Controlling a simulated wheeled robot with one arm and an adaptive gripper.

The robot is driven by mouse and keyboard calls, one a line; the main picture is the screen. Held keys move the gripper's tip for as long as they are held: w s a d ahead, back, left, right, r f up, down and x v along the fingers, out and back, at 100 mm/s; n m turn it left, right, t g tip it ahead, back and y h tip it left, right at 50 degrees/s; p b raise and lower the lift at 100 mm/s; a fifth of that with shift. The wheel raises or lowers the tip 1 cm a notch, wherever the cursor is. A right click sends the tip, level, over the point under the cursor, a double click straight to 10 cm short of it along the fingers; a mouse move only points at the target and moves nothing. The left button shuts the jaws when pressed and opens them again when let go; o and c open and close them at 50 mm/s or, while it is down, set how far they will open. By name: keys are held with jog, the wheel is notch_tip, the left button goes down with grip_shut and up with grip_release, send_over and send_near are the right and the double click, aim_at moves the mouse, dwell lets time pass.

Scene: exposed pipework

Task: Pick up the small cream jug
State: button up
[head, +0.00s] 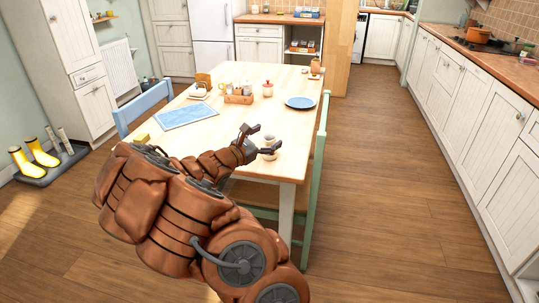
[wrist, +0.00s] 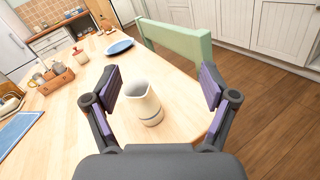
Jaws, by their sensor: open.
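The small cream jug (wrist: 146,106) stands upright on the wooden table (wrist: 85,135), near the table's right edge. It has a grey band low on its body and an open top. My gripper (wrist: 160,88) is open, with the jug between its two fingers and nearer the left one; I cannot tell whether either finger touches it. In the head view my gripper (head: 259,139) is over the near right part of the table, and the jug (head: 270,145) shows small and partly covered by the fingers.
A green chair (head: 316,170) stands close at the table's right edge. A blue plate (head: 300,103), a wooden caddy (head: 239,97), a red-lidded jar (head: 267,89) and a blue placemat (head: 186,115) lie farther back on the table. The floor to the right is clear.

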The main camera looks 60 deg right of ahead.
aim_at(266, 142)
jog(key=w+f+n+t, duration=0.1)
jog(key=f, duration=0.1)
jog(key=w+d+f+n, duration=0.1)
jog(key=w+f+n, duration=0.1)
jog(key=f, duration=0.1)
jog(key=w+d+f+n+t+b, duration=0.1)
jog(key=f, duration=0.1)
jog(key=shift+w+f+n+t, duration=0.15)
jog(key=shift+f+n+t, duration=0.15)
jog(key=shift+d+f, duration=0.1)
jog(key=shift+d, duration=0.05)
jog(key=shift+w+d+p, duration=0.15)
jog(key=shift+w+d, duration=0.05)
jog(key=shift+d, duration=1.7)
jog(key=shift+w+d+p, duration=0.15)
jog(key=shift+d, duration=1.7)
jog(key=shift+c, duration=0.2)
jog(key=c, duration=1.3)
